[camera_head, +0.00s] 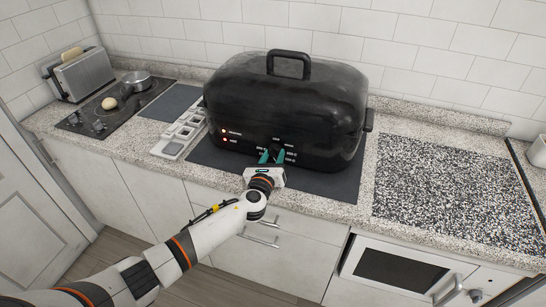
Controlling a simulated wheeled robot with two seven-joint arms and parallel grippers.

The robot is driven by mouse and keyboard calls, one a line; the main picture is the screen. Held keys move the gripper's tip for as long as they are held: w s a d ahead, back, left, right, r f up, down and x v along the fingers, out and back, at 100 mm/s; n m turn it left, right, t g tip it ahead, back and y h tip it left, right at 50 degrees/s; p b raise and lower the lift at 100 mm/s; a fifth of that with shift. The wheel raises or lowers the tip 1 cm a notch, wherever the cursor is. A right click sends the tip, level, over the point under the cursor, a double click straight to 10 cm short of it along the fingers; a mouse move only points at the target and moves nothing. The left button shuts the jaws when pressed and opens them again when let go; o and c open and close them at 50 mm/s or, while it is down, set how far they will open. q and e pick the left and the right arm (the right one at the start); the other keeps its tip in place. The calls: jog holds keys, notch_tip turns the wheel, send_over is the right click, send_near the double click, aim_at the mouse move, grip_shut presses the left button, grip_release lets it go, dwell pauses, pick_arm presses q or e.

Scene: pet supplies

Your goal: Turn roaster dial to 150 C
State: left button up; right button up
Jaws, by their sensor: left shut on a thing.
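The black roaster (290,105), with its lid and top handle on, stands on a dark mat on the counter. Two small red-orange lights glow on its front at the left. Its dial is at the front, with pale markings around it, and is mostly hidden by my gripper. My left gripper (271,157) reaches up from below, its teal fingers shut on the dial. The dial's setting is too small and covered to read. My right gripper is not in view.
A pale compartment tray (182,134) sits left of the roaster. Further left are a cooktop (100,118), a pot (137,82) and a toaster (82,74). A speckled board (450,195) lies on the right counter. A microwave (395,270) is built in below.

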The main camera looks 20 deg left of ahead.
pick_arm(q)
jog(key=shift+f, duration=0.1)
jog(key=o, duration=1)
jog(key=s+b, duration=0.1)
jog(key=s, duration=1.1)
jog(key=shift+d+r, duration=0.15)
jog(key=shift+r, duration=0.1)
